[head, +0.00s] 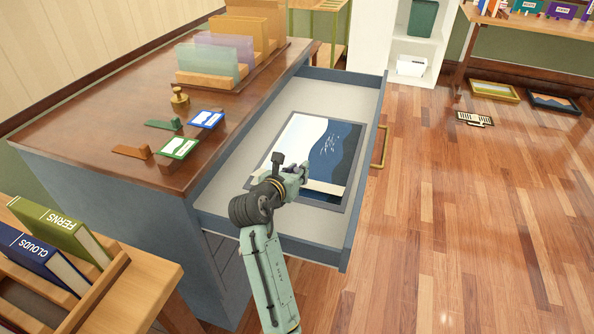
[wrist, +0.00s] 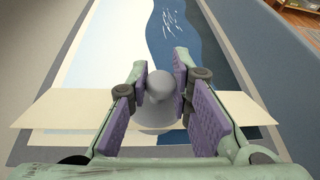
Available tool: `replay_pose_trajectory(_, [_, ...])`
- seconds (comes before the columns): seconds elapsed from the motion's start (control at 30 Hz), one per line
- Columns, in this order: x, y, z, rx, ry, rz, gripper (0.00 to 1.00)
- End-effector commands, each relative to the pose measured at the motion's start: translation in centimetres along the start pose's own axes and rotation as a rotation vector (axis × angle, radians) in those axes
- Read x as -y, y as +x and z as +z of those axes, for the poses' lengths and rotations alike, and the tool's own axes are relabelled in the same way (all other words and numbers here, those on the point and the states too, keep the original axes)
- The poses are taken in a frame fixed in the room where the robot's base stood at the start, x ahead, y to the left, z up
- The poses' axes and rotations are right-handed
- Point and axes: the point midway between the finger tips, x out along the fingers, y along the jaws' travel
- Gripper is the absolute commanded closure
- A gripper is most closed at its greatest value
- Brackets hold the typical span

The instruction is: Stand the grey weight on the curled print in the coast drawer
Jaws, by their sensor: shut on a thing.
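My gripper (head: 301,172) is over the near part of the open drawer (head: 232,187). In the wrist view its purple-padded fingers (wrist: 162,92) are shut on the grey weight (wrist: 160,100), a rounded upright piece. In the head view the weight is mostly hidden by my gripper. The print (head: 308,132), white and dark blue with a wavy coast edge, lies in the drawer on a grey sheet. Its near end shows a raised cream curl (head: 328,188), also seen as a band in the wrist view (wrist: 55,108). I cannot tell whether the weight touches the print.
A book stand with upright books (head: 60,235) is at lower left.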

Motion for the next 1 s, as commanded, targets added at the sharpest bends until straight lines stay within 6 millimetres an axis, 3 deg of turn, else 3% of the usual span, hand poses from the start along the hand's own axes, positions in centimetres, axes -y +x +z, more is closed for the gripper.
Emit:
replay_pose_trajectory(0.97, [-0.1,0.4,-0.9,0.003,0.001,-0.001,1.00])
replay_pose_trajectory(1.0, [-0.1,0.4,-0.9,0.004,0.001,-0.001,0.78])
